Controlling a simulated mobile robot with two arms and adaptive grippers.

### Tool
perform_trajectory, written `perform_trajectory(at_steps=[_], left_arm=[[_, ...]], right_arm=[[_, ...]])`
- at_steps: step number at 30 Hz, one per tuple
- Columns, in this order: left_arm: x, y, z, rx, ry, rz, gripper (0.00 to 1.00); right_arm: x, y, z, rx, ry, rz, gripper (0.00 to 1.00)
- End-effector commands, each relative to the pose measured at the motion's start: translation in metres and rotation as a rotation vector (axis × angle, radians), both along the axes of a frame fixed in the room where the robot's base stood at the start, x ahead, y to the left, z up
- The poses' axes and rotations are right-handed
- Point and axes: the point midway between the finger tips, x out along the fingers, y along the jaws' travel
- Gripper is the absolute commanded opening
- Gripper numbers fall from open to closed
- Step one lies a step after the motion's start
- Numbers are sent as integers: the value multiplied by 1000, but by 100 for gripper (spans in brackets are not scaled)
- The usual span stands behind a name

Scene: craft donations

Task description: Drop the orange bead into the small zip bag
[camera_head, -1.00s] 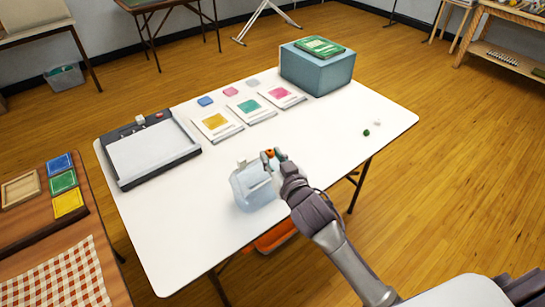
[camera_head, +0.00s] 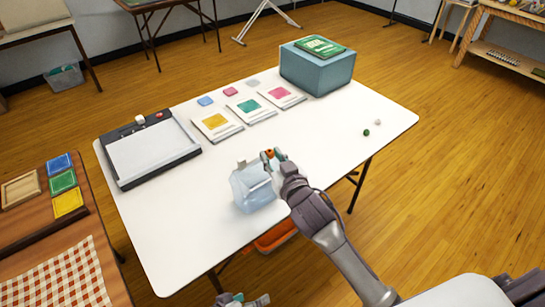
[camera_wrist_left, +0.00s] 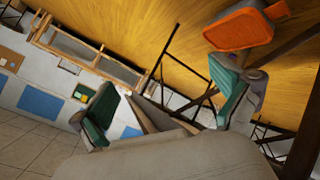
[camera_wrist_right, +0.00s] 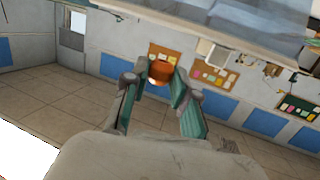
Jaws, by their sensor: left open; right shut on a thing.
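The orange bead (camera_head: 270,153) is held between the fingertips of my right gripper (camera_head: 273,158). The bead also shows in the right wrist view (camera_wrist_right: 159,71), between the two green-padded fingers. The small zip bag (camera_head: 256,190) is clear and bluish and stands on the white table. My right gripper is at the bag's upper right edge; I cannot tell whether the bead is over its opening. My left gripper (camera_head: 241,299) is at the bottom edge of the head view, off the table's front. In the left wrist view its fingers (camera_wrist_left: 165,108) are wide apart and empty.
The white table (camera_head: 200,235) carries a paper trimmer (camera_head: 150,152), several colour cards (camera_head: 217,125), a blue box (camera_head: 318,72) with a green book, and a green bead (camera_head: 366,133) beside a white one (camera_head: 378,122). An orange bin (camera_head: 275,236) is under the table.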

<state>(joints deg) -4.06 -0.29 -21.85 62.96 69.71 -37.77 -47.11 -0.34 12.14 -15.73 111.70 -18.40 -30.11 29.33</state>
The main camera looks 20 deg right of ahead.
Motion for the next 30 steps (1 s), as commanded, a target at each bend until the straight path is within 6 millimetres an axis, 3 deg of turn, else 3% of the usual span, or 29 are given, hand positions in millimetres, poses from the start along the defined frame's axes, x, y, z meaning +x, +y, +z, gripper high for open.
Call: perform_trajectory(at_steps=[6,15,17,25,27,30], left_arm=[[35,-49,89,-224,-154,-74,100],[74,-79,187,-348,-416,-154,100],[91,-77,198,-284,-505,-164,100],[176,-40,221,130,-850,-150,100],[194,-34,225,192,-862,-185,100],[204,-29,219,226,-794,-227,100]], right_arm=[[0,0,0,0,0,0,16],[0,0,0,0,0,0,16],[0,0,0,0,0,0,16],[0,0,0,0,0,0,16],[0,0,0,0,0,0,16],[0,0,0,0,0,0,16]])
